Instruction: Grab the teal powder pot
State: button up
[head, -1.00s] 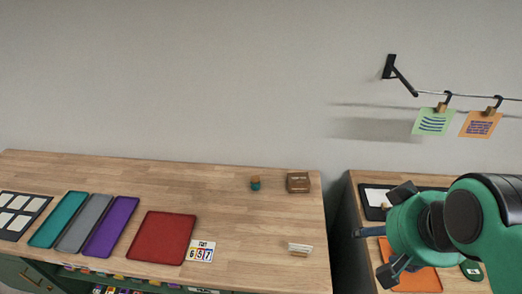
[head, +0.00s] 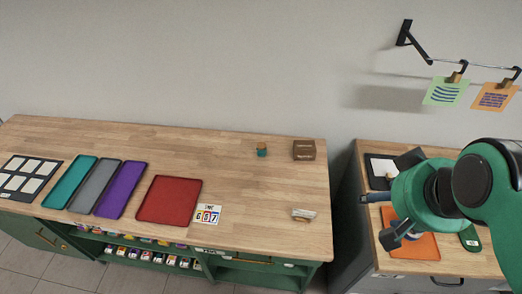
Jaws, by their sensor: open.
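The teal powder pot (head: 262,150) is small, with a teal body and an orange-brown top. It stands upright near the back right of the long wooden counter (head: 240,180), in the head view. My gripper (head: 382,218) is at the right of the view, in front of the second, smaller counter. Its fingers are spread and nothing shows between them. It is well to the right of the pot and apart from it.
A brown box (head: 304,150) stands right of the pot. A small pale block (head: 304,214) lies nearer the front edge. A red tray (head: 169,199), number card (head: 207,215) and purple tray (head: 121,190) lie further left. A gap separates the counters.

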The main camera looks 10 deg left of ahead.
jog(key=n+g+p, duration=0.2)
jog(key=n+g, duration=0.2)
send_over(262, 146)
jog(key=s, duration=0.1)
notch_tip(262, 146, down, 30)
jog(key=shift+s+d+r+y, duration=0.2)
jog(key=shift+r+y, duration=0.05)
jog(key=shift+y, duration=0.05)
jog(key=shift+w+a+f+b, duration=0.1)
jog(key=shift+w+f, duration=0.1)
jog(key=shift+f, duration=1.2)
jog(key=shift+w+a+f+b, duration=0.1)
jog(key=shift+w+f, duration=0.1)
jog(key=shift+f, duration=1.25)
jog(key=shift+w+f+b, duration=0.1)
jog(key=shift+w+f, duration=0.1)
jog(key=shift+f, duration=1.2)
